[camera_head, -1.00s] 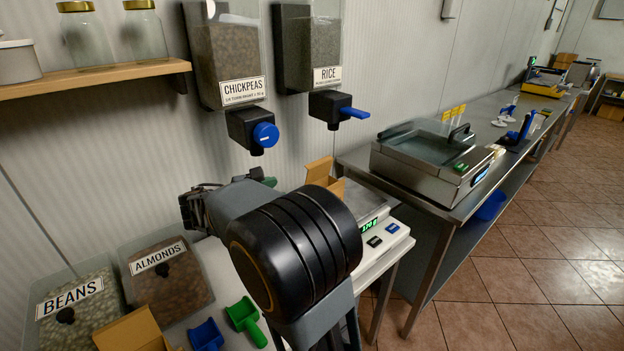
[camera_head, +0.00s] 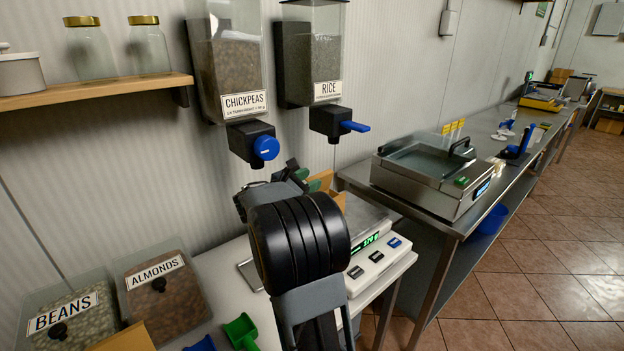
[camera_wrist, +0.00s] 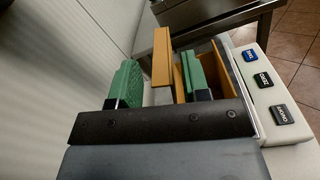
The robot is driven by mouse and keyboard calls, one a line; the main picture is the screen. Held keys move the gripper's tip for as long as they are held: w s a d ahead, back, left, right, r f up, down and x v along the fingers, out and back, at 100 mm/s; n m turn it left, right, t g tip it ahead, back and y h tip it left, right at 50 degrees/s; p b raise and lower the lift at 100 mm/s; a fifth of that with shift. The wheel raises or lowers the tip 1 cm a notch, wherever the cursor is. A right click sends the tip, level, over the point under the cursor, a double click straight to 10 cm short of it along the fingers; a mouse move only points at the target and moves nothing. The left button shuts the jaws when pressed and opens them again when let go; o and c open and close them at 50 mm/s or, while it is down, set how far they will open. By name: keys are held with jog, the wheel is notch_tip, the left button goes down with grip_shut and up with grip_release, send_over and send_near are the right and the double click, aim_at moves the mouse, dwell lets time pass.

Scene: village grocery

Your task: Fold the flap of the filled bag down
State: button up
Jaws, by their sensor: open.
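The bag (camera_wrist: 223,67) is a tan, box-like bag with an open top, standing on the scale (camera_head: 369,220). Its flap (camera_wrist: 162,57) stands up on the bag's left side in the wrist view. My gripper (camera_wrist: 160,83) is open, with green pads on both fingers. The flap shows between the two fingers in the picture, with the right finger over the bag's opening and the left finger outside. I cannot tell whether either finger touches it. In the head view my arm hides most of the bag (camera_head: 340,199). The bag's contents are not visible.
The chickpeas dispenser (camera_head: 228,72) and rice dispenser (camera_head: 315,60) hang on the wall above. Bins of beans (camera_head: 62,318) and almonds (camera_head: 162,290) and a green scoop (camera_head: 241,331) are at lower left. A sealing machine (camera_head: 430,182) stands on the steel table at right.

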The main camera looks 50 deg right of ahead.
jog(key=shift+d, duration=0.65)
grip_shut()
